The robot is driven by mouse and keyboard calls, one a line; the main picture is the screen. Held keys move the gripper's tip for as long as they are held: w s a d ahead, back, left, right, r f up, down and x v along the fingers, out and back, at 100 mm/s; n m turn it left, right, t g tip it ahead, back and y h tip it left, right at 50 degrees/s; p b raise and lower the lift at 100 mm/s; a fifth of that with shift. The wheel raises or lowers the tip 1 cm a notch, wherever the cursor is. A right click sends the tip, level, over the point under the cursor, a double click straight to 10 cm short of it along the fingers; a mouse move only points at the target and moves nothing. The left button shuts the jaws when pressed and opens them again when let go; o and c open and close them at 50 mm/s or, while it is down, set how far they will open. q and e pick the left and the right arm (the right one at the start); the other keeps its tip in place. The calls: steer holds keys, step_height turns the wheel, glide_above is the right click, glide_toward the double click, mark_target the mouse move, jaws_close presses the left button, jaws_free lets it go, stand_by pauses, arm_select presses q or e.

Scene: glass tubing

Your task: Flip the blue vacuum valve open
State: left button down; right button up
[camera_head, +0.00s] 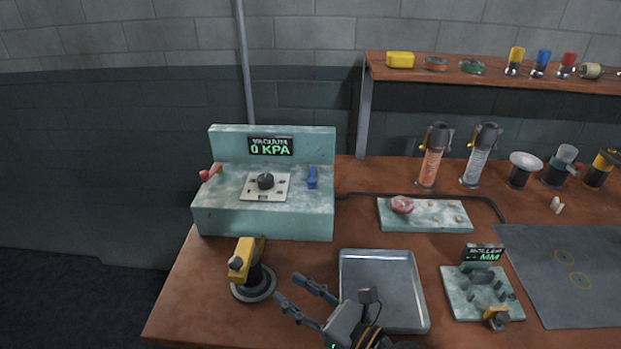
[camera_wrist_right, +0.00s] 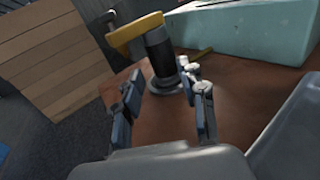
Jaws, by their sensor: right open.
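The blue vacuum valve (camera_head: 312,178) is a small blue lever standing upright on the right part of the pale green vacuum console (camera_head: 265,218). The console's display (camera_head: 270,146) reads VACUUM 0 KPA. My right gripper (camera_head: 293,288) is open and empty, low over the bench in front of the console and left of the metal tray. It is well apart from the valve. In the right wrist view its two open fingers (camera_wrist_right: 162,112) point towards a black and yellow tool on a round base, and the valve does not show. My left gripper is not in view.
The yellow and black tool (camera_head: 246,262) stands close to the left of my right gripper. The metal tray (camera_head: 422,300) lies to its right. A red-knobbed lever (camera_head: 206,175) and a black dial (camera_head: 265,181) are on the console. A shelf (camera_head: 480,80) stands at the back right.

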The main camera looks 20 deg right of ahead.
steer(key=m, duration=0.1)
steer(key=w+r+m+p, duration=0.1)
steer(key=w+r+m+t, duration=0.1)
steer(key=shift+d+r+p, duration=0.2)
steer(key=shift+d+p, duration=0.05)
steer(key=shift+p, duration=0.1)
jaws_close()
steer(key=w+d+r+m+t+h+p, duration=0.1)
steer(key=w+m+h+p, duration=0.3)
steer(key=m, duration=0.6)
steer(key=w+d+r+m+t+h+p, duration=0.1)
steer(key=w+d+r+m+h+p, duration=0.1)
steer(key=w+m, duration=0.5)
steer(key=shift+w+d+r+m+t+h+p, duration=0.35)
steer(key=shift+d+m+h+p, duration=0.5)
steer(key=shift+m, duration=1.15)
